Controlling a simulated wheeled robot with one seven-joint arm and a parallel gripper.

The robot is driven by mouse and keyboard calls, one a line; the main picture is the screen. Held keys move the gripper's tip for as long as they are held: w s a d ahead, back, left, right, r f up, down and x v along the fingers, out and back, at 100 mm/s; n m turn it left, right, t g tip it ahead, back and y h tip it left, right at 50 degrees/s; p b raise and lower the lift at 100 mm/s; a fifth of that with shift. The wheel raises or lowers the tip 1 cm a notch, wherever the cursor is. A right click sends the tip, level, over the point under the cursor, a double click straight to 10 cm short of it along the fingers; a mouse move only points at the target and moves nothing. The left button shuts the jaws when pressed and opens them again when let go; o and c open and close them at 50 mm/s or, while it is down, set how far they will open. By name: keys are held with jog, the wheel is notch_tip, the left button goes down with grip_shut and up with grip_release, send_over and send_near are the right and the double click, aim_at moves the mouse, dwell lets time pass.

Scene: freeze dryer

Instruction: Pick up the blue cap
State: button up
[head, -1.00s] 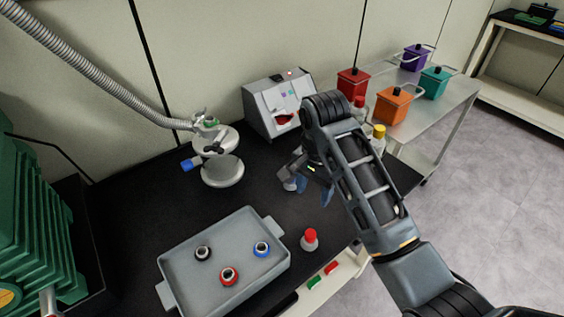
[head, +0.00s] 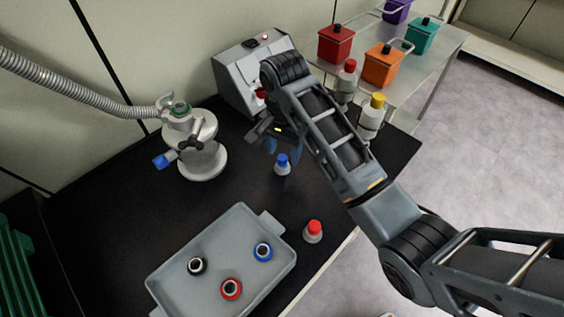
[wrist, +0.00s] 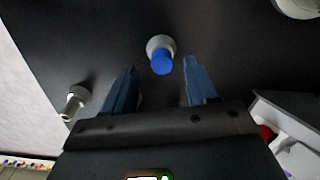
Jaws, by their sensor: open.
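The blue cap (head: 282,158) sits on a small pale bottle (head: 282,170) standing on the black bench. In the wrist view the blue cap (wrist: 162,65) lies between and a little beyond the fingertips, on its pale bottle (wrist: 157,44). My gripper (head: 282,146) is open and empty, with its blue fingers just behind and above the cap in the head view. The open fingers also show in the wrist view (wrist: 163,72), one on each side of the cap. I cannot tell how far above the cap they are.
A valve flask (head: 203,160) stands left, and a grey machine (head: 236,86) behind.

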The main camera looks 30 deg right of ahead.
aim_at(283, 157)
jog(key=shift+w+f, duration=0.1)
jog(key=shift+f, duration=1.55)
jog(key=c, duration=1.1)
jog(key=shift+o, duration=0.2)
jog(key=shift+r, duration=0.1)
